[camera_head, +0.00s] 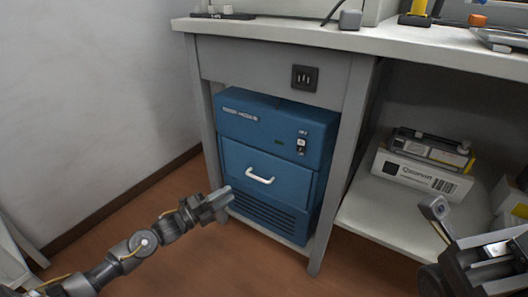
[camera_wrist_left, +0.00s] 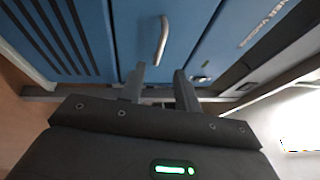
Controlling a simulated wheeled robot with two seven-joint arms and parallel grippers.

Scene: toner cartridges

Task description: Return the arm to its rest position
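My left gripper (camera_head: 222,203) reaches in from the lower left, in front of the blue machine (camera_head: 258,118) under the counter. In the left wrist view its two fingers (camera_wrist_left: 160,84) stand apart with nothing between them. The white drawer handle (camera_head: 260,179) lies beyond the fingertips, apart from them; it also shows in the left wrist view (camera_wrist_left: 162,40). The drawer looks shut. My right gripper (camera_head: 478,205) is at the lower right, partly cut off by the frame. One finger stands at the far side of its body, and it looks open and empty.
The grey counter (camera_head: 300,37) runs across the back, with small items on top. A shelf (camera_head: 375,212) right of the machine holds a white box (camera_head: 420,173) with a dark cartridge (camera_head: 430,146) on it. A white wall (camera_head: 90,90) is at left. Brown floor (camera_head: 200,262) is open.

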